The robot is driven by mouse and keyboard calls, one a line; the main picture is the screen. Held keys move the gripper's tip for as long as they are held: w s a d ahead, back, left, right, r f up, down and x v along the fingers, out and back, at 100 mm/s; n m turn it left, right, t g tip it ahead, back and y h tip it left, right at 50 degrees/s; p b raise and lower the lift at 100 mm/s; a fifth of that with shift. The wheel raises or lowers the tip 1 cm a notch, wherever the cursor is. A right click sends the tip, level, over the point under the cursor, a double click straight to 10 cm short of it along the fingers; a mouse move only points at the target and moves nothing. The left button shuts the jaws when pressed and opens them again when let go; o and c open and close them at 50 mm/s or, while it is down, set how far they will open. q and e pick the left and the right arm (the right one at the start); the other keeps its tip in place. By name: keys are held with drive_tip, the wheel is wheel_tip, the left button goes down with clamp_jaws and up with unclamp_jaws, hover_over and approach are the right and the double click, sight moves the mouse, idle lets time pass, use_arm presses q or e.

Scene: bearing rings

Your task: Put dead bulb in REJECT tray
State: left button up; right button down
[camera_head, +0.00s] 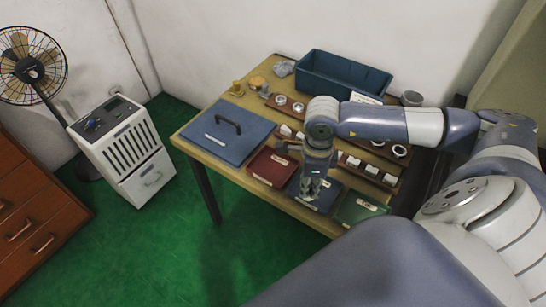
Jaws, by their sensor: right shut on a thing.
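My right gripper (312,187) points down over the small blue tray (301,202) at the front of the table. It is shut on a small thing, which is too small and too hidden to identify. I cannot make out a bulb anywhere. A red tray (264,165) lies to the left of the gripper and a green tray (349,213) to its right. Each has a pale label too small to read, so I cannot tell which is REJECT. My left gripper is not in view.
The wooden table (189,132) also carries a blue-grey panel with a handle (214,136), a deep blue bin (323,83) and racks holding white pieces and rings (400,151). A white cabinet (126,145) and a fan (27,62) stand left. Green floor lies in front.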

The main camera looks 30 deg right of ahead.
drive_tip(key=shift+d+r+m, duration=0.1)
drive_tip(key=shift+d+m, duration=0.15)
drive_tip(key=shift+m, duration=0.05)
drive_tip(key=shift+w, duration=0.3)
drive_tip(key=b, duration=0.3)
hover_over(273, 168)
drive_tip(key=shift+s+f, duration=0.1)
drive_tip(key=shift+f, duration=0.65)
drive_tip(key=shift+f+b, duration=1.05)
drive_tip(key=shift+f, duration=0.65)
drive_tip(key=shift+f, duration=0.2)
drive_tip(key=c, duration=1.5)
unclamp_jaws()
drive_tip(key=shift+o, duration=0.2)
drive_tip(key=shift+r, duration=0.1)
